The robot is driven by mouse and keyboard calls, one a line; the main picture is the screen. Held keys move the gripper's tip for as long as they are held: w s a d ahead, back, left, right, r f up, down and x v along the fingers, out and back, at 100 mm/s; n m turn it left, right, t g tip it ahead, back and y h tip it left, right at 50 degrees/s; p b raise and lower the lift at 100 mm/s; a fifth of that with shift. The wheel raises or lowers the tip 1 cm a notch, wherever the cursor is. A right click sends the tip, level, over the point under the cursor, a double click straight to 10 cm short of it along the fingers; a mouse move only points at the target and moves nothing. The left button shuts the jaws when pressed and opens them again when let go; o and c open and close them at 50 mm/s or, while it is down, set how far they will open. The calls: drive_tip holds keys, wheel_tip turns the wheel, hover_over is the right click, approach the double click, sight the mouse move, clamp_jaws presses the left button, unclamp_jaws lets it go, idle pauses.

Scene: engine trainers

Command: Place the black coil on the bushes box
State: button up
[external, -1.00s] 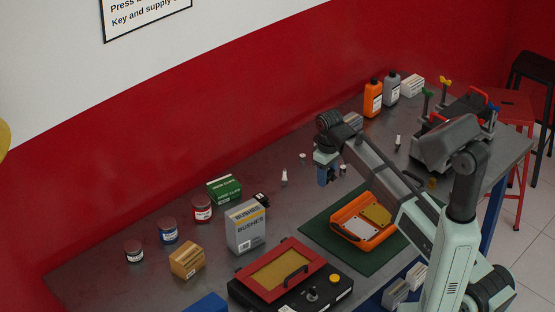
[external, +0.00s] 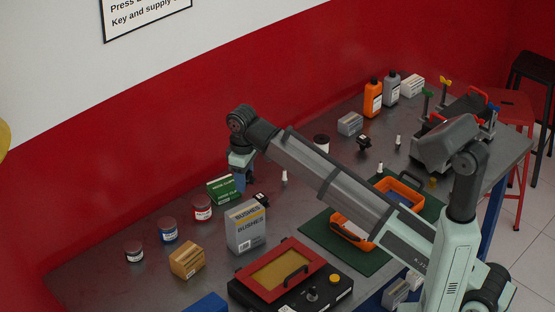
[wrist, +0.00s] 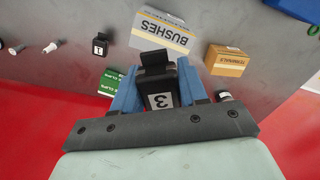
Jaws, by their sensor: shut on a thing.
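My gripper (wrist: 157,92) has blue fingers and is shut on a black coil marked 3 (wrist: 158,80) in the wrist view. In the external view my gripper (external: 239,182) is by the green hose clips box, behind the bushes box; the held coil cannot be made out there. The bushes box (external: 245,232) is grey and white with a yellow stripe and stands upright on the bench. In the wrist view the bushes box (wrist: 160,30) lies beyond the held coil, apart from it. Another black coil, marked 1 (wrist: 100,45), stands beside the box; it also shows in the external view (external: 262,199).
The green hose clips box (external: 223,188) is close to my gripper. Red (external: 201,208) and blue (external: 168,231) jars and a tan terminals box (external: 187,260) stand left of the bushes box. A red-framed tray (external: 280,275) is in front. A further black coil (external: 363,143) stands farther right.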

sight(244, 209)
drive_tip(key=shift+w+a+r+m, duration=0.2)
drive_tip(key=shift+a+r+m, duration=0.3)
drive_tip(key=shift+r, duration=0.4)
drive_tip(key=shift+a+r+m, duration=0.1)
drive_tip(key=shift+m, duration=0.3)
drive_tip(key=m, duration=0.3)
drive_tip(key=shift+s+d, duration=0.15)
drive_tip(key=shift+d, duration=0.2)
drive_tip(key=shift+f, duration=5.05)
drive_tip(key=o, duration=1.1)
drive_tip(key=shift+f, duration=0.1)
drive_tip(key=shift+o, duration=0.2)
wheel_tip(244, 209, up, 12)
drive_tip(key=shift+r, duration=0.15)
